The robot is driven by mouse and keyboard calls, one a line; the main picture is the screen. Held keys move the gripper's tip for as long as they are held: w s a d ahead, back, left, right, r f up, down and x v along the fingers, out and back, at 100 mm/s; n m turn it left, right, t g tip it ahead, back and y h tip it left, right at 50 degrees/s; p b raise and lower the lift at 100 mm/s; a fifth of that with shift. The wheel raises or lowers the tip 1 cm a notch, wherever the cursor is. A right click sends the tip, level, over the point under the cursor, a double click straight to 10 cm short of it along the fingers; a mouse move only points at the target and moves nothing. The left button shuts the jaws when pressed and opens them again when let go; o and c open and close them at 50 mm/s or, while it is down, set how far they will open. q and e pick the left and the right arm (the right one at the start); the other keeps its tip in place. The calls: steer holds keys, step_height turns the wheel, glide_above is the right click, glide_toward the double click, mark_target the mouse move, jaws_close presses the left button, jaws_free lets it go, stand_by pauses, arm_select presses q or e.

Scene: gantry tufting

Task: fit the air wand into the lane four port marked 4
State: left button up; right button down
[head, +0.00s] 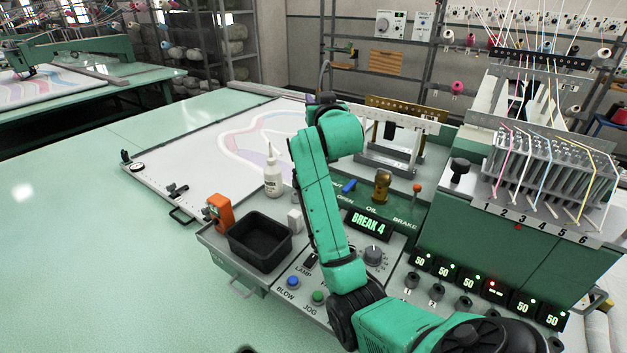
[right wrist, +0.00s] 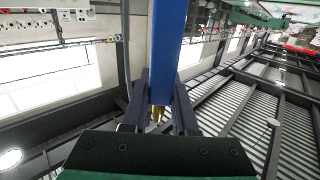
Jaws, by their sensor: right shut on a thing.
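My right arm rises from the lower right in the head view. Its gripper (head: 325,97) is high over the machine, small and partly hidden by the wrist. In the right wrist view the right gripper (right wrist: 160,108) is shut on the air wand (right wrist: 167,50), a blue bar with a brass tip (right wrist: 157,114) between the fingers. The row of lane ports is on the front panel, below the small displays. The lane four port (head: 488,312) seems to lie under the red-lit display (head: 493,288); its number is hidden by my arm. The wand is well away from it. My left gripper is not in view.
The console carries a black tray (head: 260,240), a white bottle (head: 272,172), an orange device (head: 220,212), a knob (head: 374,255) and a "BREAK 4" screen (head: 370,224). A threaded needle head (head: 545,175) stands at the right. The green table (head: 90,250) at left is clear.

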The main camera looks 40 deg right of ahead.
steer(key=s+a+f+p, duration=0.1)
steer(key=s+f+p, duration=0.1)
steer(key=f, duration=1.4)
steer(key=shift+s+a+f, duration=0.2)
steer(key=shift+s+f, duration=0.15)
steer(key=shift+s, duration=0.15)
steer(key=c, duration=0.7)
jaws_free()
steer(key=shift+w, duration=0.1)
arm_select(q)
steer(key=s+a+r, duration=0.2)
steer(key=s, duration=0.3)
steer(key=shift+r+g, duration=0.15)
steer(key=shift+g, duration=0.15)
arm_select(e)
steer(key=shift+s+r, duration=0.1)
steer(key=shift+s, duration=0.1)
